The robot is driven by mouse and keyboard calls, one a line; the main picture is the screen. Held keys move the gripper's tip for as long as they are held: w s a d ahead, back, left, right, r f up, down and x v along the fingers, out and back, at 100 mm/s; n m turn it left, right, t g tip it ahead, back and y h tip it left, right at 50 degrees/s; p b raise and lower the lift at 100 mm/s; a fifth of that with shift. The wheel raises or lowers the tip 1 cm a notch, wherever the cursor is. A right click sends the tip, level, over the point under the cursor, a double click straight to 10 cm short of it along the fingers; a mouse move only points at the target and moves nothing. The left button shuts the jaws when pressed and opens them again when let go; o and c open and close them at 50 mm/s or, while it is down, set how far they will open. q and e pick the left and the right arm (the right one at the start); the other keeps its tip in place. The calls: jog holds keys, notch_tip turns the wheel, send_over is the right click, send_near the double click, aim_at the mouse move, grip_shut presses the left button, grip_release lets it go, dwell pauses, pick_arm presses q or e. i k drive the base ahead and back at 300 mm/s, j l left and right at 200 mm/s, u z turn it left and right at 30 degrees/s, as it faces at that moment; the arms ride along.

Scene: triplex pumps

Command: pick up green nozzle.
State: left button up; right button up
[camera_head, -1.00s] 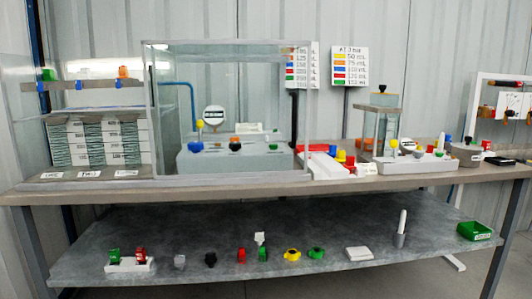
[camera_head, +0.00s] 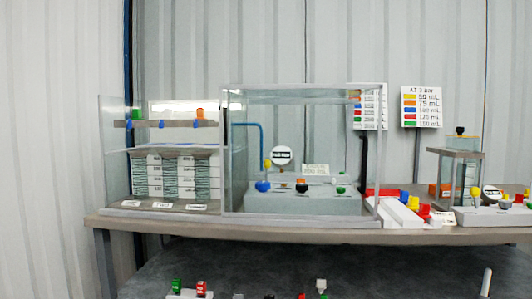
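Several green pieces show, and I cannot tell for sure which is the green nozzle. A small green piece (camera_head: 137,113) sits on the rack at the left end of the table, with an orange piece (camera_head: 200,113) to its right. Another green piece (camera_head: 177,286) stands beside a red one (camera_head: 202,288) on the lower shelf, near the bottom edge of the picture. A small green knob (camera_head: 341,190) shows inside the clear tank. Neither of my grippers is in view.
The clear tank (camera_head: 222,150) stands mid-table (camera_head: 290,236). A white tray with coloured pieces (camera_head: 400,210) and another pump unit (camera_head: 495,216) are to its right. The lower shelf (camera_head: 240,265) is cut off below. Ribbed walls stand behind and at left.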

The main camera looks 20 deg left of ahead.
aim_at(137, 113)
jog(key=u, duration=1.4)
